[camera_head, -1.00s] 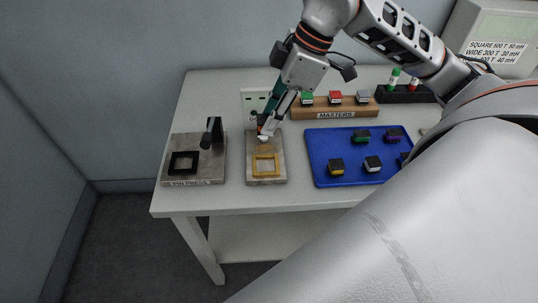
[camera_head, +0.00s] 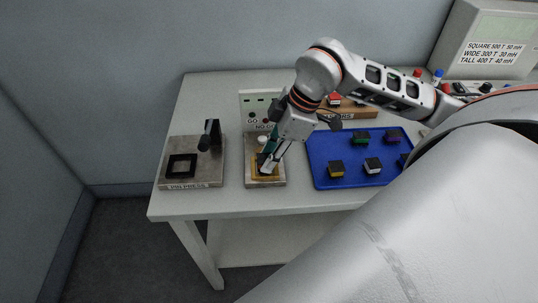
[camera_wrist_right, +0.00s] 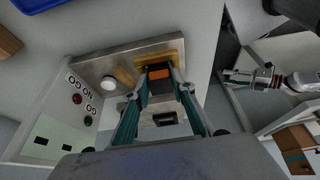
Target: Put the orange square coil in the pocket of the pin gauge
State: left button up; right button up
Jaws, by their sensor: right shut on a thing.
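The pin gauge (camera_head: 250,183) is a grey plate with a yellow-framed pocket (camera_head: 255,178), in front of a GO / NO GO panel (camera_head: 247,103). My right gripper (camera_head: 266,168) points down over this pocket, its fingers covering much of the frame. In the wrist view, the right gripper (camera_wrist_right: 160,80) is shut on the orange square coil (camera_wrist_right: 158,73), which has dark parts. The coil is at the yellow frame (camera_wrist_right: 176,45); whether it is inside or just above is unclear. My left gripper (camera_wrist_right: 245,77) appears small at the right of the wrist view, its jaws unclear.
A pin press (camera_head: 205,180) with a black square frame stands left of the gauge. A blue tray (camera_head: 318,178) with several coloured coils lies to the right. The wooden masters block (camera_head: 365,113) is behind, partly hidden by my arm. A white button (camera_wrist_right: 110,82) is beside the pocket.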

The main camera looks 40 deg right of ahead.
jog(key=shift+f, duration=0.1)
jog(key=o, duration=1.1)
jog(key=v, duration=1.2)
jog(key=shift+s, duration=0.1)
